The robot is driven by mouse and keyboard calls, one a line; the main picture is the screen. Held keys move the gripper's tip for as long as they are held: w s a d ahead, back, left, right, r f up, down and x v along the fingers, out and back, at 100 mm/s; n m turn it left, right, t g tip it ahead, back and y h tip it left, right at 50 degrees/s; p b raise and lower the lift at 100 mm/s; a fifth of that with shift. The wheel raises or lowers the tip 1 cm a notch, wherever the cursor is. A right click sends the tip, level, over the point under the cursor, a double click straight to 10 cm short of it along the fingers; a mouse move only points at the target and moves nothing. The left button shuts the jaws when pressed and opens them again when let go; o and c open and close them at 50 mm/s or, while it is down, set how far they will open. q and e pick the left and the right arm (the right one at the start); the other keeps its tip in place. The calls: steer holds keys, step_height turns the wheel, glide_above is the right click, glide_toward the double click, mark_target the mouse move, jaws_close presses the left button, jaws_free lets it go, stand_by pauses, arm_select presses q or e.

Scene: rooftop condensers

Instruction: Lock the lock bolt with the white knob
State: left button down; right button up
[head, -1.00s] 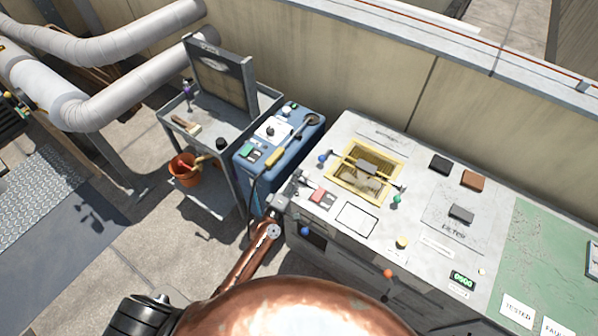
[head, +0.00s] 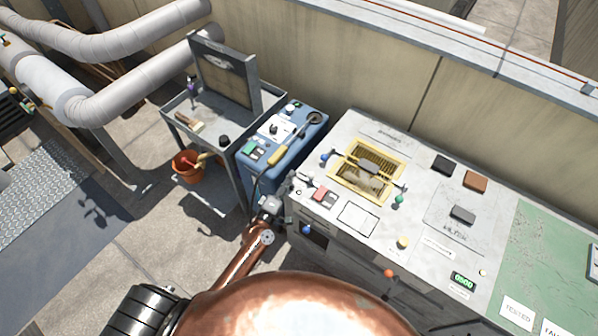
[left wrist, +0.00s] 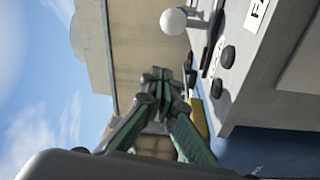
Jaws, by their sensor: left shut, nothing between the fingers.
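A round white knob (left wrist: 173,21) shows near the top of the left wrist view, beside a pale panel; the bolt it belongs to cannot be made out. In the head view I cannot clearly single this knob out. My left gripper (head: 276,207) is at the near left corner of the grey bench, low by its edge. Its green-sided fingers also show in the left wrist view (left wrist: 163,76), shut and empty, apart in the picture from the white knob. My right gripper is not in view.
The grey bench (head: 357,219) carries a yellow-framed opening (head: 391,156), coloured knobs and dark blocks. A blue unit (head: 283,150) stands at its left, then a grey cart (head: 178,107) and an orange bucket (head: 184,165). Floor to the left is partly clear.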

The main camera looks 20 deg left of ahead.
arm_select(q)
steer(key=s, duration=0.3)
steer(key=s+a, duration=0.1)
steer(key=s, duration=0.1)
steer(key=shift+s, duration=0.3)
steer(key=shift+f, duration=0.1)
